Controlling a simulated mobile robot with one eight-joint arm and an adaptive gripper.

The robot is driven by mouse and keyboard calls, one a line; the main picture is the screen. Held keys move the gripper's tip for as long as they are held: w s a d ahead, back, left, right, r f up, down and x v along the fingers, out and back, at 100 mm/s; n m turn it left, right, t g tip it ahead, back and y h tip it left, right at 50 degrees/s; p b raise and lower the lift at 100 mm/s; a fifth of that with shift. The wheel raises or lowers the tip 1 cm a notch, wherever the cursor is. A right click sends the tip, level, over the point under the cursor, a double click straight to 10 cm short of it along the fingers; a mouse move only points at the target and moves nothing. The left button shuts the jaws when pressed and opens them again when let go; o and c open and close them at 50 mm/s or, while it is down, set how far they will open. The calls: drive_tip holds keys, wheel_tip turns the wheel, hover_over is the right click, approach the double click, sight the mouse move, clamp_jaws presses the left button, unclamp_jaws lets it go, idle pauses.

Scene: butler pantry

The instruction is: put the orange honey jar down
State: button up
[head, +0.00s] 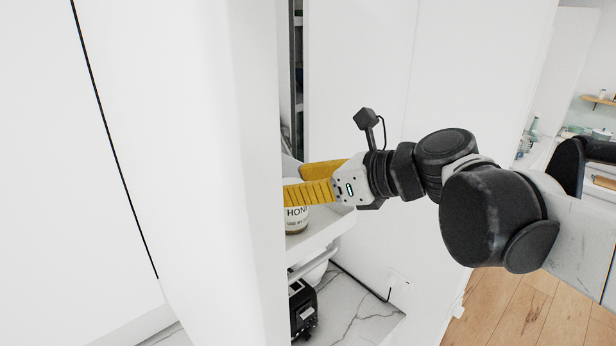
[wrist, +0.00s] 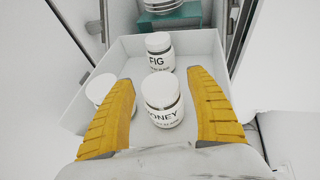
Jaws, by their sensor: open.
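A jar labelled HONEY (wrist: 162,98) stands upright in a white tray between my open yellow fingers in the wrist view. It looks white with a pale lid; I see no orange on it. My gripper (wrist: 161,80) is open, with a finger on each side of the jar and a visible gap to both. In the head view my gripper (head: 296,184) reaches into the cabinet from the right. The honey jar (head: 296,220) shows below the fingers there, partly hidden by them and the cabinet edge.
A FIG jar (wrist: 159,56) stands just behind the honey jar. Another white-lidded jar (wrist: 100,86) is at the left, partly behind a finger. The white tray (head: 325,230) has raised walls. A black appliance (head: 302,310) sits below on the marble.

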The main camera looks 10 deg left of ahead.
drive_tip(key=b+v, duration=0.2)
drive_tip(key=v, duration=1)
drive_tip(key=s+d+f+n+h, duration=0.2)
drive_tip(key=d+f+n+h, duration=0.2)
drive_tip(key=d+f+n, duration=0.2)
drive_tip(key=s+d+f+n+t+h, duration=0.1)
drive_tip(key=s+d+f+n+h, duration=0.2)
drive_tip(key=d+f+n, duration=0.3)
drive_tip(key=s+d+f+n+h, duration=0.3)
drive_tip(key=d+f+n+h, duration=0.2)
drive_tip(key=f+n, duration=0.6)
wheel_tip(320, 180, down, 3)
drive_tip(key=shift+s+d+f, duration=0.25)
drive_tip(key=shift+d, duration=0.45)
drive_tip(key=shift+a, duration=0.1)
